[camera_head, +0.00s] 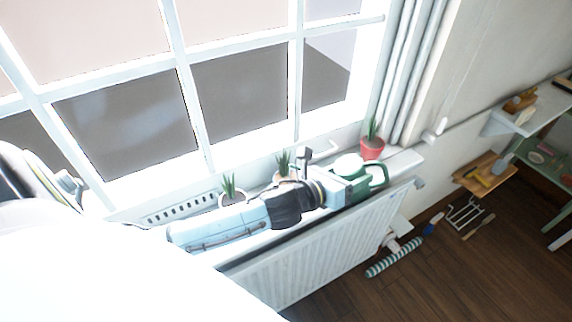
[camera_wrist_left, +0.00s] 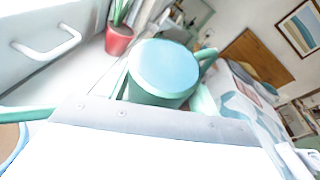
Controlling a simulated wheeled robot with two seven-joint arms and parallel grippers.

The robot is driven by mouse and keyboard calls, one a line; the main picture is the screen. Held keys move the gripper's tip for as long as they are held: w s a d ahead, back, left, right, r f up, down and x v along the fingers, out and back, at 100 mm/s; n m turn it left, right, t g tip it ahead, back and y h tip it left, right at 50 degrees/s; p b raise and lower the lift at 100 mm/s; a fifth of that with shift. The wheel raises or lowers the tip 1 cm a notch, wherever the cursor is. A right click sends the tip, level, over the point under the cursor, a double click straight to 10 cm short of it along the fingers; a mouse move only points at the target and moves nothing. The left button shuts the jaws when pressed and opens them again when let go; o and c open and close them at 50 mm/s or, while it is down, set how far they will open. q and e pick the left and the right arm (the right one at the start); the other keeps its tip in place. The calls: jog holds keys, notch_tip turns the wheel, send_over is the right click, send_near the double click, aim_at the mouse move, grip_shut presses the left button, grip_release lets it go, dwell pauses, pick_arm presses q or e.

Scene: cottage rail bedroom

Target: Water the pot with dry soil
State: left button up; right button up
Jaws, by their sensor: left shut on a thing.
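My left gripper (camera_head: 336,188) is shut on a green watering can (camera_head: 378,174), in front of the window sill. In the left wrist view the can (camera_wrist_left: 160,90) shows close up, with its round pale-blue top toward the camera. A red pot (camera_head: 372,152) with a green plant stands on the sill just beyond the can; it also shows in the wrist view (camera_wrist_left: 118,42). A pale pot (camera_head: 232,200) and a middle pot (camera_head: 284,175), each with a spiky plant, stand further left, partly hidden by my arm. I cannot tell which soil is dry. My right gripper is not in view.
A white radiator (camera_head: 315,262) is below the sill (camera_head: 405,160). The window (camera_head: 240,90) is close behind the pots. A striped roll (camera_head: 394,258) and a wire rack (camera_head: 465,215) lie on the wooden floor. Shelves (camera_head: 530,118) stand at the right.

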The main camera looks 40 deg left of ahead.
pick_arm(q)
jog(key=shift+r+n+t+b, duration=0.3)
jog(key=shift+r+t, duration=0.1)
jog(key=shift+r, duration=0.3)
dwell(0.6)
jog(key=shift+f+g+p, duration=0.3)
jog(key=shift+f+p, duration=0.1)
jog(key=shift+p, duration=0.4)
jog(key=shift+f+m+g+p, duration=0.3)
jog(key=shift+f+m+p, duration=0.3)
jog(key=shift+f, duration=0.2)
jog(key=shift+f+m+g+y+p, duration=0.45)
jog(key=shift+f+y+p, duration=0.2)
jog(key=shift+p, duration=0.45)
jog(key=shift+f+m+p, duration=0.25)
jog(key=shift+f+p, duration=0.05)
jog(key=shift+f, duration=0.3)
